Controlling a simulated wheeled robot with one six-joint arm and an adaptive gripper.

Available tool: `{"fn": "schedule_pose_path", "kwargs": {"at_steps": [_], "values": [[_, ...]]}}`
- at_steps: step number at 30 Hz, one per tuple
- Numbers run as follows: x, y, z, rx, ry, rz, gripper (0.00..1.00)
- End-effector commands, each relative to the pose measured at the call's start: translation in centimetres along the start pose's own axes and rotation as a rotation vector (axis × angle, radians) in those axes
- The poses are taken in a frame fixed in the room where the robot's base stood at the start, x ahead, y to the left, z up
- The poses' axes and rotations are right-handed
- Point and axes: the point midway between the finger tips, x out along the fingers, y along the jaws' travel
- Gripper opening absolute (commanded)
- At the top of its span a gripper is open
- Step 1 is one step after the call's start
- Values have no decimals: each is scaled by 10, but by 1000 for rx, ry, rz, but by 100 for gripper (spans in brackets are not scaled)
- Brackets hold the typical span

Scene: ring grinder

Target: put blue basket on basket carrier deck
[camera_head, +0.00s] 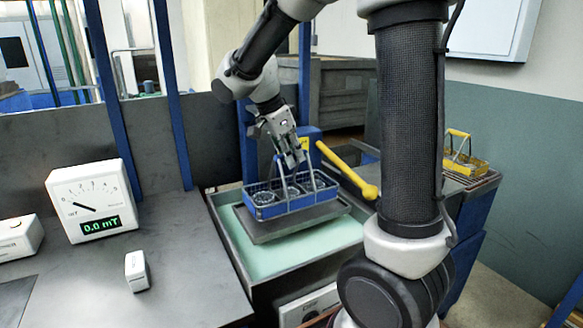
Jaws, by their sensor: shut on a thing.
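The blue basket (293,202) is a blue-rimmed wire basket with an arched handle, holding several ring-like parts. It is over a dark flat deck (276,233) within a tank of pale green liquid. I cannot tell whether the basket touches the deck or hangs just above it. My gripper (296,162) is above the basket, pointing down, and shut on its handle. The basket looks upright.
A yellow lever (347,171) with a round knob reaches close to the basket's right. A yellow basket (460,154) sits on a stand at the right. A gauge (90,203) and a small white box (136,271) stand on the left bench.

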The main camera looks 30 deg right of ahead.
Motion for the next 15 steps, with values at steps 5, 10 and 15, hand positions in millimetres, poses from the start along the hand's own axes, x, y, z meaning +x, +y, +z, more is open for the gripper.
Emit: {"fn": "schedule_pose_path", "kwargs": {"at_steps": [5, 10, 15], "values": [[23, 0, 9, -1, 0, 2, 0], [28, 0, 11, 0, 0, 0, 0], [28, 0, 12, -1, 0, 0, 0]]}}
